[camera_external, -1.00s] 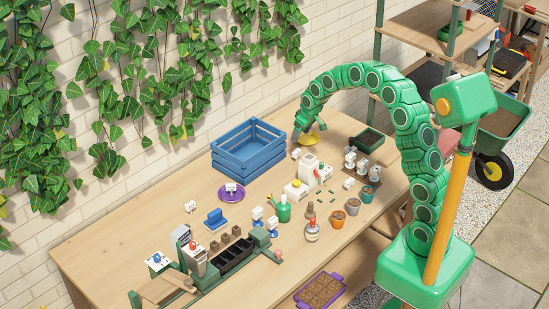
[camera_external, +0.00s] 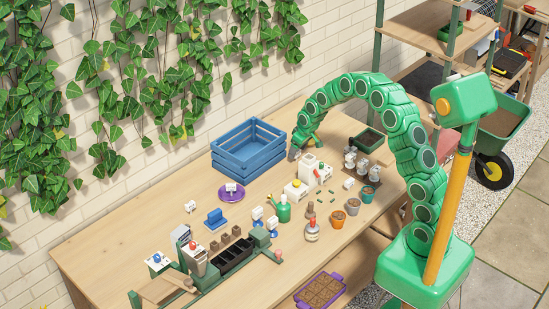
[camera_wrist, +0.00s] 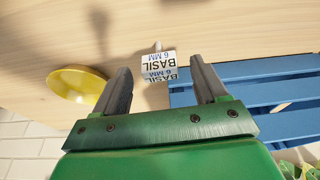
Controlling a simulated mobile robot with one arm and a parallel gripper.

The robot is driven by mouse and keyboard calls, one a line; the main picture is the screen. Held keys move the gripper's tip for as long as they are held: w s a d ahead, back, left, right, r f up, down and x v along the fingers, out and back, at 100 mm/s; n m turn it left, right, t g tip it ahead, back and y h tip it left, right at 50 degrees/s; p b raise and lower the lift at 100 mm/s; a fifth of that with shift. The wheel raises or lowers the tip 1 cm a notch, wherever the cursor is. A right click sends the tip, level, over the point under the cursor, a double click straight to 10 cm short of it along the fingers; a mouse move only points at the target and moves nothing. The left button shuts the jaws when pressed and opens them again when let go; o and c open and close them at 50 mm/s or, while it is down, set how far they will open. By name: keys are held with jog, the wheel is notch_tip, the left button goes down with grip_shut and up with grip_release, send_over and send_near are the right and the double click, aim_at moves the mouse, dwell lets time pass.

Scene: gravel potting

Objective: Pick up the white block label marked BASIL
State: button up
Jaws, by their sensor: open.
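The white block label marked BASIL (camera_wrist: 158,62) shows in the wrist view, with "BASIL 6 MM" in dark print on its faces and a small pale tip at its far end. My gripper (camera_wrist: 161,67) is open, its two grey fingers apart on either side of the label in the picture. No contact with the label is visible. In the external view my gripper (camera_external: 293,154) is low over the bench, just right of the blue crate; the label cannot be made out there.
The blue slatted crate (camera_external: 248,160) is close beside my gripper; its slats (camera_wrist: 265,92) fill the right of the wrist view. A yellow dish (camera_wrist: 78,85) lies to the left there. White blocks (camera_external: 297,190) and pots (camera_external: 338,219) stand nearer the bench front.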

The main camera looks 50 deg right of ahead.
jog(key=shift+x, duration=1.1)
jog(key=shift+c, duration=0.4)
jog(key=c, duration=0.9)
jog(key=shift+c, duration=0.2)
